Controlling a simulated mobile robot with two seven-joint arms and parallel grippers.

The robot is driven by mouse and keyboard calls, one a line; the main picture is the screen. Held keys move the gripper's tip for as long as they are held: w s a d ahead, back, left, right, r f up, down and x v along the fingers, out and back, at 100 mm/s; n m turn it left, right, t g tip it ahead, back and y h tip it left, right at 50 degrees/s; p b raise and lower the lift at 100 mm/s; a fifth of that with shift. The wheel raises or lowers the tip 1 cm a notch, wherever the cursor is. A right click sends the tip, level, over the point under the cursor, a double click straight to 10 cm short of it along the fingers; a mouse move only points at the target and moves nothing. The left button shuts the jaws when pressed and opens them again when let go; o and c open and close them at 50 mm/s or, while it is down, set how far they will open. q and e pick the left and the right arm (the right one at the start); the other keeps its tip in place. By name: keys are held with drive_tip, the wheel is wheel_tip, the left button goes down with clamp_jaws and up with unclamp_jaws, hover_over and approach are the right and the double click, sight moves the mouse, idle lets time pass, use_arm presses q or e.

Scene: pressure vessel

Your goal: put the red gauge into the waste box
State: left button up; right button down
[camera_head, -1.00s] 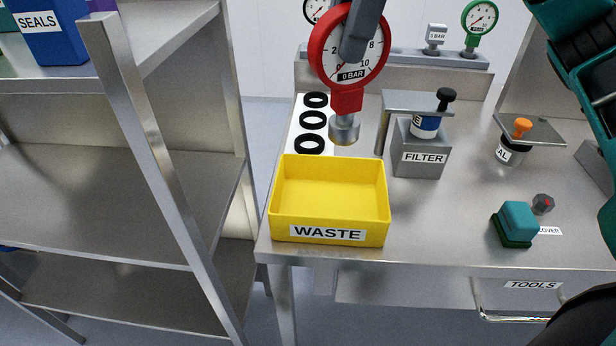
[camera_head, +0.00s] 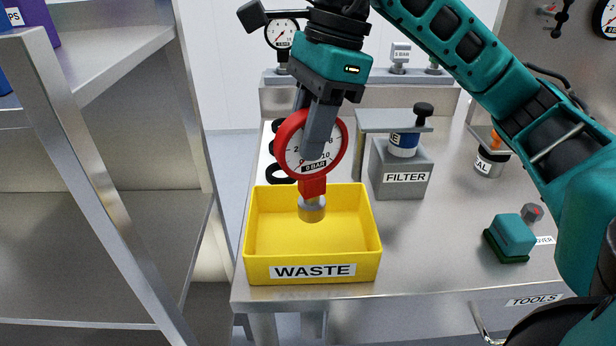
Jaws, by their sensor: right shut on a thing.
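The red gauge (camera_head: 285,142) has a round white dial marked 0 BAR, a red stem and a metal fitting at its lower end. My right gripper (camera_head: 318,140) is shut on it, with a grey finger across the dial. The gauge hangs upright, and its metal fitting overlaps the inside of the yellow waste box (camera_head: 256,272) in the picture. I cannot tell whether the fitting touches the box floor. The box is open-topped, labelled WASTE, and stands at the front left of the steel bench. No other thing shows inside it. My left gripper is not in view.
A grey filter block (camera_head: 402,190) stands right of the box. Black rings (camera_head: 281,172) lie on a white plate behind it. A teal block (camera_head: 512,235) sits further right. A metal shelf (camera_head: 90,170) stands at left. Bare bench lies between filter and teal block.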

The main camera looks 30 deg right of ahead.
sight(308, 171)
drive_tip(key=shift+f+b, duration=0.35)
drive_tip(key=shift+f, duration=2.65)
drive_tip(key=shift+f, duration=0.15)
drive_tip(key=c, duration=0.9)
unclamp_jaws()
drive_tip(key=p+v, duration=0.2)
drive_tip(key=v, duration=1)
drive_tip(key=shift+s, duration=0.15)
